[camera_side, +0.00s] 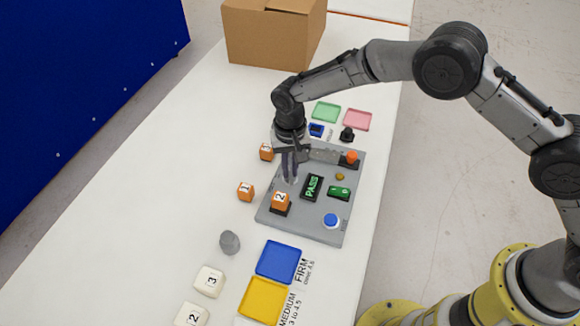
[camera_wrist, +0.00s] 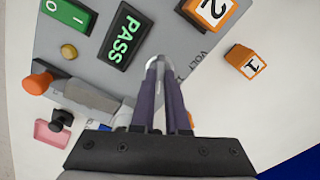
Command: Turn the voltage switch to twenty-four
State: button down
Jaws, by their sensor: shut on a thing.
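My gripper (camera_wrist: 158,68) points down over the grey test panel (camera_side: 257,215), at its left edge in the side view. Its two purple-grey fingers (camera_side: 290,165) are closed together on a small part at the panel surface. A "VOLT" label (camera_wrist: 195,66) is printed right beside the fingertips in the wrist view, so the part held appears to be the voltage switch. The fingers cover nearly all of it. I cannot read which voltage it points to.
The panel holds a green PASS display (camera_side: 312,187), a green switch (camera_side: 339,192), a blue button (camera_side: 331,221) and an orange cube marked 2 (camera_side: 281,202). Another orange cube (camera_side: 246,191) lies close left of the panel. Blue (camera_side: 278,261) and yellow (camera_side: 261,301) trays stand in front.

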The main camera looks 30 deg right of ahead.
aim_at(290, 172)
jog(key=shift+r, duration=0.1)
jog(key=c, duration=0.9)
grip_release()
notch_tip(290, 172, up, 14)
jog(key=shift+f, duration=0.1)
